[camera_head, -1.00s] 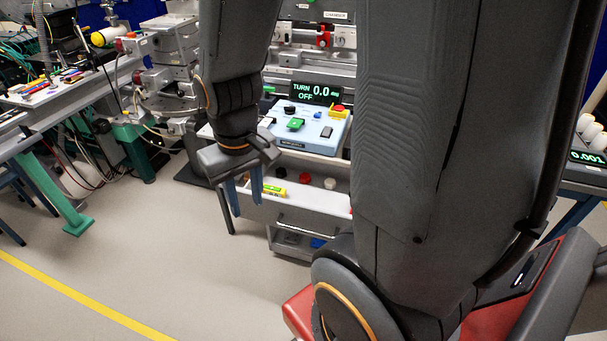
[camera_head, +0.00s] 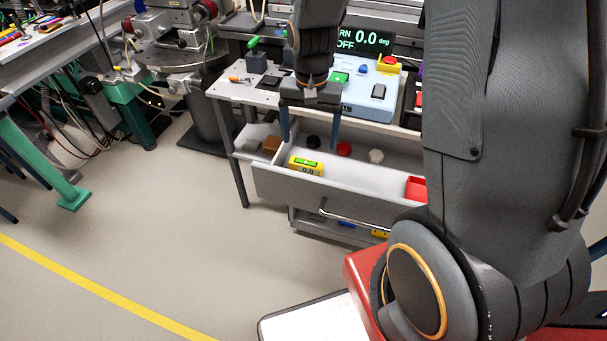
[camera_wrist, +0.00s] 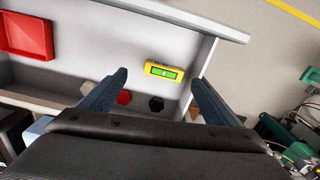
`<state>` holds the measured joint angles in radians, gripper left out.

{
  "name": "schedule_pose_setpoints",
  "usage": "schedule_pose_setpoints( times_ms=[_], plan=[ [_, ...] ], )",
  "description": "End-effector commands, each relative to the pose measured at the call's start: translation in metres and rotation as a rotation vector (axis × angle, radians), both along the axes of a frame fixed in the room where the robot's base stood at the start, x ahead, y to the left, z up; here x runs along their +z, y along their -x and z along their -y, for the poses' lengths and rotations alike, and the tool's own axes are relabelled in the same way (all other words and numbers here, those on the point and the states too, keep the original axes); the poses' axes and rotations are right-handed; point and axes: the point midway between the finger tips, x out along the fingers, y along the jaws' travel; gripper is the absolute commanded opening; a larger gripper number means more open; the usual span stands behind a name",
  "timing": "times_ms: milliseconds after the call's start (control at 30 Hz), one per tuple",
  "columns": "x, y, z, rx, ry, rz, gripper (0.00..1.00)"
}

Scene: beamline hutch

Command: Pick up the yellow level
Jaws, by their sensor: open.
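The yellow level (camera_head: 305,166), a small yellow block with a green window, lies in the left part of the open drawer (camera_head: 330,203). In the wrist view the yellow level (camera_wrist: 161,71) shows beyond and between my fingertips, nearer the right one. My gripper (camera_head: 309,140) is open and empty, pointing down above the drawer, with its fingers apart from the level. In the wrist view my gripper's fingers (camera_wrist: 158,80) stand wide apart.
A black knob (camera_head: 313,142), a red knob (camera_head: 344,149) and a white knob (camera_head: 376,156) lie farther back in the drawer. A red tray (camera_head: 416,187) is at its right. A blue-white control box (camera_head: 365,98) stands on the tabletop behind.

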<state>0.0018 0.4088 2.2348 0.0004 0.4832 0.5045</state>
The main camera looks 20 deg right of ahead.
Motion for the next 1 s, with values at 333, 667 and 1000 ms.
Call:
schedule_pose_setpoints(
  times_ms=[333, 667, 1000],
  plan=[
    [-0.058, -0.032, -0.002, -0.126, -0.001, -0.017, 0.83],
    [-0.092, -0.030, -0.002, -0.123, 0.000, -0.018, 0.83],
    [-0.126, -0.031, -0.002, -0.121, -0.001, -0.015, 0.83]
  ],
)
